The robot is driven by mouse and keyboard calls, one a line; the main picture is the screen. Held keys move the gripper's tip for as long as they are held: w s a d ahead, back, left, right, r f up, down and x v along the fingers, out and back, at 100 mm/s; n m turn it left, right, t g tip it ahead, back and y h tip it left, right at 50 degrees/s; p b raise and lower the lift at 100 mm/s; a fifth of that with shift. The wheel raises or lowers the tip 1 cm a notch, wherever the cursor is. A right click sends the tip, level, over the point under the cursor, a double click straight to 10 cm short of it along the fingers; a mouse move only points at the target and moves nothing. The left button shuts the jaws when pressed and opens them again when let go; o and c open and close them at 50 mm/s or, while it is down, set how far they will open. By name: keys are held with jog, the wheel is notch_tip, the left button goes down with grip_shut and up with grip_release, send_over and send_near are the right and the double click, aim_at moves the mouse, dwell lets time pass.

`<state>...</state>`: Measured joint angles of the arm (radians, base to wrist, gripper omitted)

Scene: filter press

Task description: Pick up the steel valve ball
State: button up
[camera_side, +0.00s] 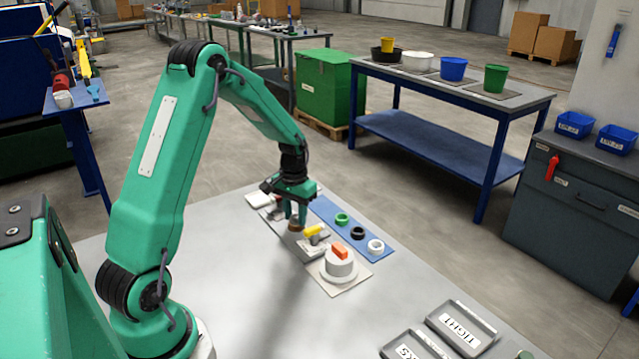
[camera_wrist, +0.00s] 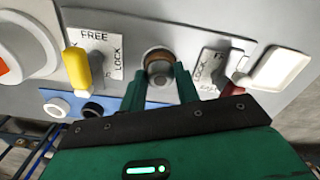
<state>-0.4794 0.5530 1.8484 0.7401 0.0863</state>
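My gripper (camera_side: 295,213) points down over the work table, with its two green fingers apart. In the wrist view the fingertips of my gripper (camera_wrist: 160,76) stand on either side of a round seat with a brown rim (camera_wrist: 158,54). A small greyish round thing (camera_wrist: 159,68), which looks like the steel valve ball, shows between the fingertips. Its lower part is hidden. I cannot tell whether a finger touches it. In the side view a brown round part (camera_side: 295,225) shows just under the fingers, and the ball cannot be made out there.
A yellow lever (camera_wrist: 77,68) on a FREE/LOCK plate stands close left in the wrist view; a red lever (camera_wrist: 232,89) is at right. A white round block with an orange top (camera_side: 340,262) is nearby. Green, black and white rings lie on a blue mat (camera_side: 323,208).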

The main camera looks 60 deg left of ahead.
aim_at(296, 216)
jog(key=shift+r, duration=0.1)
jog(key=shift+r, duration=0.45)
notch_tip(296, 216, up, 3)
jog(key=shift+r, duration=0.15)
jog(key=d+r, duration=0.6)
jog(key=d, duration=0.5)
jog(key=shift+s+d+r, duration=0.3)
jog(key=shift+s, duration=0.05)
jog(key=d+r+m, duration=0.4)
jog(key=d+r, duration=0.1)
jog(key=d, duration=0.4)
jog(key=shift+w+d+r+m, duration=0.2)
jog(key=shift+w+m, duration=0.1)
jog(key=shift+w, duration=0.1)
jog(key=shift+d+f, duration=0.1)
